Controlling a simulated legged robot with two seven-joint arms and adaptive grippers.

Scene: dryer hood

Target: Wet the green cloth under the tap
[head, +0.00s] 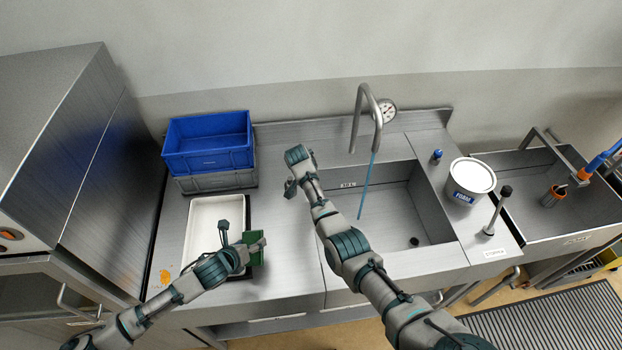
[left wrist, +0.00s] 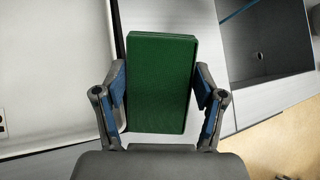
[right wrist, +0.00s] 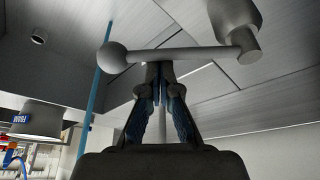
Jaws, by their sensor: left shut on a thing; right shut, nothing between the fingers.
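The green cloth (head: 254,248) is a folded block shut in my left gripper (head: 246,246), above the counter beside the white tray. It also shows between both fingers in the left wrist view (left wrist: 160,85). The tap (head: 365,105) arches over the sink (head: 400,205), left of the cloth's far side by none: it stands to the right of the cloth. A blue water stream (head: 368,185) runs from its spout into the sink. My right gripper (head: 291,187) is shut and empty, left of the stream. In the right wrist view its fingertips are close to a grey ball-ended lever (right wrist: 175,54); contact is unclear.
Blue and grey crates (head: 208,143) stand behind the white tray (head: 190,255). A white tub (head: 470,180) and black-knobbed stopper (head: 494,215) stand right of the sink. A second basin (head: 540,215) lies further right. Clear counter lies between the cloth and the sink.

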